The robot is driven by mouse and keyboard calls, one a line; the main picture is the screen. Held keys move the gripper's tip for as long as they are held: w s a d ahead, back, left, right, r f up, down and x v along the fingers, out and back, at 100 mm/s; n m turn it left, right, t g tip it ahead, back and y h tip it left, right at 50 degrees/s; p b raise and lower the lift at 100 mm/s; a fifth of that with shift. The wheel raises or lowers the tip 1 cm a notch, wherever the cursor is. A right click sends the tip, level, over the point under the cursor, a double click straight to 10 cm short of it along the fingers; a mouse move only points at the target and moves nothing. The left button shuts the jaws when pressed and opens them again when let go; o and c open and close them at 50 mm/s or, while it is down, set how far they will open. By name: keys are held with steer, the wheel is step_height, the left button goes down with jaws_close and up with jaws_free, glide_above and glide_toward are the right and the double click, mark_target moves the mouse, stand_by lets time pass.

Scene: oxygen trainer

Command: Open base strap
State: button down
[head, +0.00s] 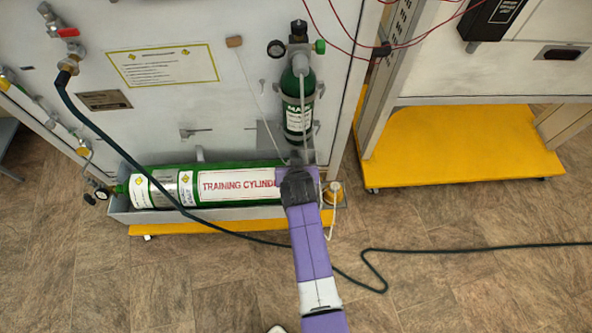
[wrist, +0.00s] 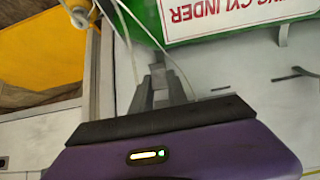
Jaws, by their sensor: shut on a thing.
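My gripper (head: 298,160) is at the foot of the small upright green cylinder (head: 298,115), just above the right end of the lying green training cylinder (head: 150,190). In the wrist view my gripper (wrist: 159,82) is shut on a small grey piece (wrist: 157,58), which looks like part of the base strap. The piece lies close to the green cylinder wall in that view. Thin white cords pass on both sides of my fingers. In the head view my wrist and arm hide the strap and the right end of the lying cylinder.
A dark hose (head: 110,150) hangs across the lying cylinder and runs over the floor to the right. A brass-coloured fitting (head: 333,192) with a white cord stands right of my gripper. A yellow platform (head: 460,150) is farther right. Open floor lies in front.

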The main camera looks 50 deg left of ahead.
steer(key=shift+w+a+r, duration=0.4)
steer(key=shift+r, duration=0.1)
steer(key=c, duration=1.3)
jaws_free()
steer(key=shift+f, duration=0.1)
steer(key=shift+s, duration=0.1)
steer(key=shift+s+d, duration=0.1)
steer(key=shift+d, duration=0.05)
steer(key=p+v, duration=0.1)
steer(key=v, duration=0.6)
steer(key=shift+r, duration=0.3)
